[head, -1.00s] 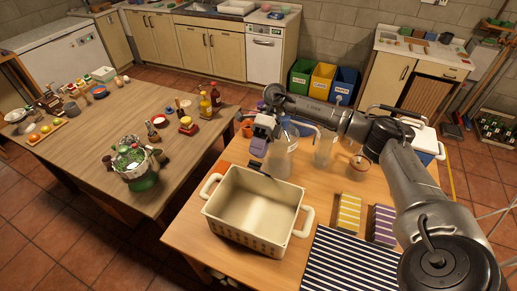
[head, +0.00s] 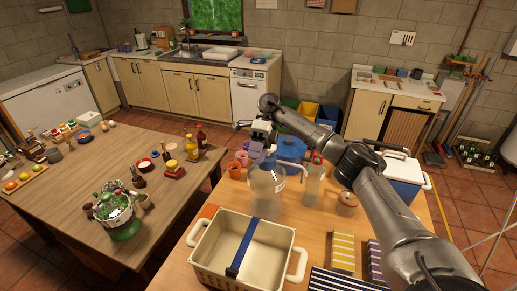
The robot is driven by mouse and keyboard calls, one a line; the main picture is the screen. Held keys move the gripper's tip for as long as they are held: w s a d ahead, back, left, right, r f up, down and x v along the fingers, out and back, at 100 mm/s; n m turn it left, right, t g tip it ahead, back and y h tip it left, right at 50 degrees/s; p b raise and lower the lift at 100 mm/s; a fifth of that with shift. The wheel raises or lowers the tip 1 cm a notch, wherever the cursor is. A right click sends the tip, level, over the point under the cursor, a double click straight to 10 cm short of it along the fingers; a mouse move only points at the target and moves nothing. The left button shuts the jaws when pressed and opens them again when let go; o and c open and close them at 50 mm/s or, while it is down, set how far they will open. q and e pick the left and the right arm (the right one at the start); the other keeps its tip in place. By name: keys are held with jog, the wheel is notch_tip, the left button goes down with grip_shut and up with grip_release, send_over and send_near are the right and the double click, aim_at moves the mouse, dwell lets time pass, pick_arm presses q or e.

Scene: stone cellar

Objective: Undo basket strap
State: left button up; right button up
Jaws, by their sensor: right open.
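The cream basket (head: 211,231) with white side handles stands on the right-hand wooden table. A blue strap (head: 244,245) runs across its open top from the far rim to the near side. A dark piece, perhaps a buckle, shows at the strap's near end; whether it is fastened I cannot tell. My right gripper (head: 256,157) is open, above and beyond the basket's far rim, apart from the strap. My left gripper is not in view.
A clear jug (head: 267,192) stands just behind the basket, under my right gripper. A clear bottle (head: 312,182), a blue pot (head: 291,147) and orange cups (head: 235,170) are close by. Yellow striped (head: 343,252) and purple blocks lie right of the basket.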

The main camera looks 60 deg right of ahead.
jog(key=shift+p+v, duration=0.65)
jog(key=shift+v, duration=0.5)
jog(key=shift+s, duration=0.1)
